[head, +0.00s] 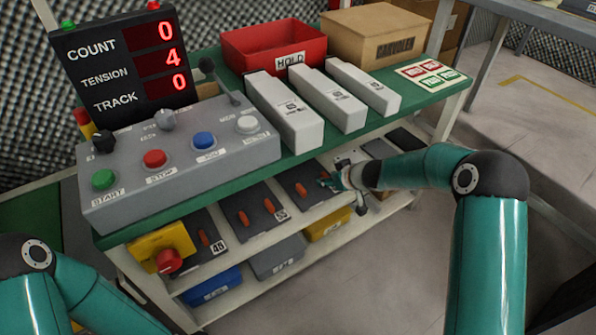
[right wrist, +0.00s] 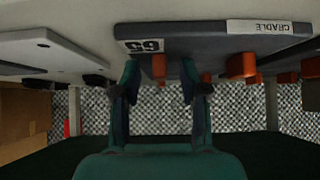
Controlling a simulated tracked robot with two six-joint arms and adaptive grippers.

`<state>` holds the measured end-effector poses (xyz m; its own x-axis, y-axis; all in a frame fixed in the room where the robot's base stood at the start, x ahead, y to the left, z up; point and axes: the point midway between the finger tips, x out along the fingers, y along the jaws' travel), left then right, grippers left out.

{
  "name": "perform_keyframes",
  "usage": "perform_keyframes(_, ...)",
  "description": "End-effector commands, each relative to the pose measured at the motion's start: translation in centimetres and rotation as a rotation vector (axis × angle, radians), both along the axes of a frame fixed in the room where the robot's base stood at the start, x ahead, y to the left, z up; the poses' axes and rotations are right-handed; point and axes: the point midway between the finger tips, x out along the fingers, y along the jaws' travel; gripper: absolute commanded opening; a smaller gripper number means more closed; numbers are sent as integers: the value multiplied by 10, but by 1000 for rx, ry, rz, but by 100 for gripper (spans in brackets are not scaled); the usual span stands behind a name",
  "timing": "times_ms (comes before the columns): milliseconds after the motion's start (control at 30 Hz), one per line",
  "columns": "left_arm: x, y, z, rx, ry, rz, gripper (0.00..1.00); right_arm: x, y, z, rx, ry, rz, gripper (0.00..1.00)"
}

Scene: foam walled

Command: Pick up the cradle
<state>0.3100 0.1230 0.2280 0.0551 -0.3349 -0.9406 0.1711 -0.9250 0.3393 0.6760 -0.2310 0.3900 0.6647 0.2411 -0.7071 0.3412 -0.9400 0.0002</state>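Several dark grey cradles with orange pegs lie on the middle shelf of the green-topped cart. The rightmost cradle (head: 299,193) has my right gripper (head: 334,182) at its right end. In the right wrist view, a grey cradle (right wrist: 210,42) bears a CRADLE label and a number tag. My right gripper's fingers (right wrist: 160,92) are apart there, with one orange peg (right wrist: 158,68) showing between them. I cannot tell whether they touch it. My left arm shows at lower left in the head view, but its gripper is out of frame.
The control box (head: 180,160) and display (head: 120,62) stand on the cart top, with white boxes (head: 285,112), a red bin (head: 272,45) and a carton (head: 375,32). Blue (head: 210,285), grey (head: 277,258) and yellow (head: 328,224) bins sit below. Dark flat plates (head: 379,149) lie right of the gripper.

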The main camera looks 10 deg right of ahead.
Motion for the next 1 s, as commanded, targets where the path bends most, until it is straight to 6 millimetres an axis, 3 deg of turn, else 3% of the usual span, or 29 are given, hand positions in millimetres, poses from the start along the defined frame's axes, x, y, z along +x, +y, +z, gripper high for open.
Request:
perform_keyframes(33,0,0,0,0,0,0,40,0,0,0,0,0,0,37)
perform_keyframes(267,0,0,0,0,0,0,40,0,0,0,1,0,1,0)
perform_keyframes(767,0,0,1,0,0,0,40,0,1,3,1,-2,1,0)
perform_keyframes(1000,0,0,12,0,0,0,40,0,1,17,1,-2,1,0)
